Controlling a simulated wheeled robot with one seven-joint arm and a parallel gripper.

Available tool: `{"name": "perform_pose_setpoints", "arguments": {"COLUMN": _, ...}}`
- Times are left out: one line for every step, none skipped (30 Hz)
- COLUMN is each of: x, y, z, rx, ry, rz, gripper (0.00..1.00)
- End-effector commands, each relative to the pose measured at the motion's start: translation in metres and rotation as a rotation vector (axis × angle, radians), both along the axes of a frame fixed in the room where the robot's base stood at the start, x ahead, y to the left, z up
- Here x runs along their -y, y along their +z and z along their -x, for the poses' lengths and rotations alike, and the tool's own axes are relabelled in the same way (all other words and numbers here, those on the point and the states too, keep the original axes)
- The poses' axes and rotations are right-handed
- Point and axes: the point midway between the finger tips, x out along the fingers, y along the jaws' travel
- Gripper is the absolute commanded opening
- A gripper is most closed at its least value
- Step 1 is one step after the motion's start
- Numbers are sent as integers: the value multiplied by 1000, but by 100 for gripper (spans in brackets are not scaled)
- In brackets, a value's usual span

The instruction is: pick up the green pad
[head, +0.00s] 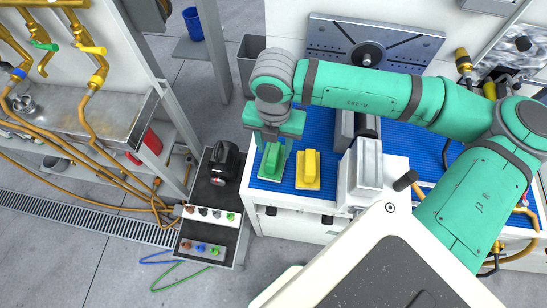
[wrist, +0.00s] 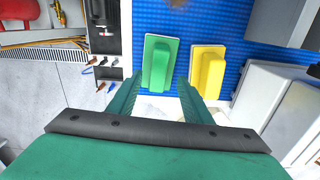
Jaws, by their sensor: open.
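The green pad (head: 271,160) has a raised grip on a flat base and lies on the blue mat (head: 327,177) near its left end. It also shows in the wrist view (wrist: 157,63), just beyond my fingertips. My gripper (head: 271,135) is over the far end of the green pad in the head view. In the wrist view my gripper (wrist: 157,88) is open, with one finger on each side of the pad's near part. I cannot tell how high the fingers are above the mat. Nothing is held.
A yellow pad (head: 308,168) lies just right of the green pad, close to my right finger in the wrist view. A pale box-shaped fixture (head: 362,178) stands further right. A narrow cart (head: 212,225) with a black device (head: 224,162) and small fittings is at the left.

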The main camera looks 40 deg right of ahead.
Motion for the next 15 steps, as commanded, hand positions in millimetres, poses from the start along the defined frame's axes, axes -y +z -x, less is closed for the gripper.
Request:
{"name": "perform_pose_setpoints", "arguments": {"x": 0, "y": -5, "z": -1, "rx": 0, "ry": 0, "rz": -2, "gripper": 45}}
{"name": "perform_pose_setpoints", "arguments": {"x": 0, "y": -8, "z": -1, "rx": 0, "ry": 0, "rz": -1, "gripper": 45}}
{"name": "perform_pose_setpoints", "arguments": {"x": 0, "y": -14, "z": -2, "rx": -1, "ry": 0, "rz": -3, "gripper": 45}}
{"name": "perform_pose_setpoints", "arguments": {"x": 0, "y": -18, "z": -3, "rx": 0, "ry": 0, "rz": -4, "gripper": 45}}
{"name": "perform_pose_setpoints", "arguments": {"x": 0, "y": -23, "z": -4, "rx": 0, "ry": 0, "rz": -4, "gripper": 45}}
{"name": "perform_pose_setpoints", "arguments": {"x": 0, "y": -28, "z": -5, "rx": 0, "ry": 0, "rz": -4, "gripper": 45}}
{"name": "perform_pose_setpoints", "arguments": {"x": 1, "y": -32, "z": -5, "rx": 0, "ry": 0, "rz": -3, "gripper": 45}}
{"name": "perform_pose_setpoints", "arguments": {"x": 1, "y": -36, "z": -5, "rx": 0, "ry": -1, "rz": -4, "gripper": 45}}
{"name": "perform_pose_setpoints", "arguments": {"x": 1, "y": -41, "z": -5, "rx": 0, "ry": 0, "rz": -3, "gripper": 45}}
{"name": "perform_pose_setpoints", "arguments": {"x": 1, "y": -43, "z": -5, "rx": 1, "ry": 0, "rz": -2, "gripper": 45}}
{"name": "perform_pose_setpoints", "arguments": {"x": 1, "y": -45, "z": -5, "rx": 2, "ry": 0, "rz": -1, "gripper": 45}}
{"name": "perform_pose_setpoints", "arguments": {"x": 1, "y": -47, "z": -5, "rx": 1, "ry": 0, "rz": -1, "gripper": 45}}
{"name": "perform_pose_setpoints", "arguments": {"x": 1, "y": -49, "z": -5, "rx": 0, "ry": 0, "rz": -1, "gripper": 45}}
{"name": "perform_pose_setpoints", "arguments": {"x": 1, "y": -49, "z": -5, "rx": 0, "ry": 0, "rz": -1, "gripper": 45}}
{"name": "perform_pose_setpoints", "arguments": {"x": 1, "y": -50, "z": -5, "rx": 1, "ry": 0, "rz": -1, "gripper": 45}}
